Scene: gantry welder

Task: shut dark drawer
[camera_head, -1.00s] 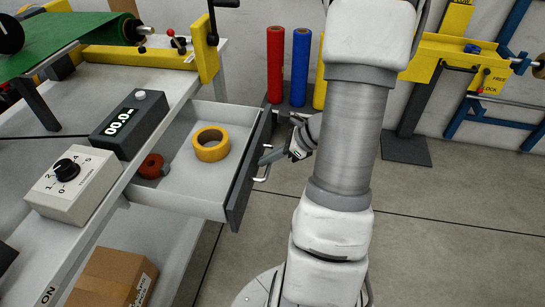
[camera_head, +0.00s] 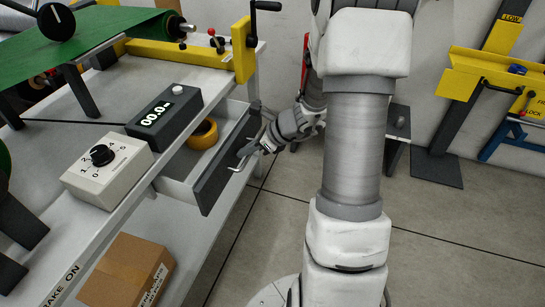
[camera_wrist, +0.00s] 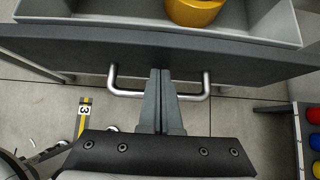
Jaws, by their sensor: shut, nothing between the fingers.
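The dark drawer front (camera_head: 227,160) faces right, and the drawer is partly open under the workbench. Its grey tray (camera_head: 182,163) holds a yellow tape roll (camera_head: 203,134), partly under the bench top. A silver bar handle (camera_head: 242,163) is on the drawer front. My gripper (camera_head: 249,150) is at the drawer front by the handle. In the wrist view my gripper (camera_wrist: 160,75) is shut, its fingers together between the two posts of the handle (camera_wrist: 190,98), tips at the dark front (camera_wrist: 240,58). I cannot tell if they touch it.
On the bench stand a white dial box (camera_head: 108,172) and a black display box (camera_head: 165,110). A cardboard box (camera_head: 127,272) lies on the lower shelf. A yellow wall-side frame (camera_head: 490,80) stands at right.

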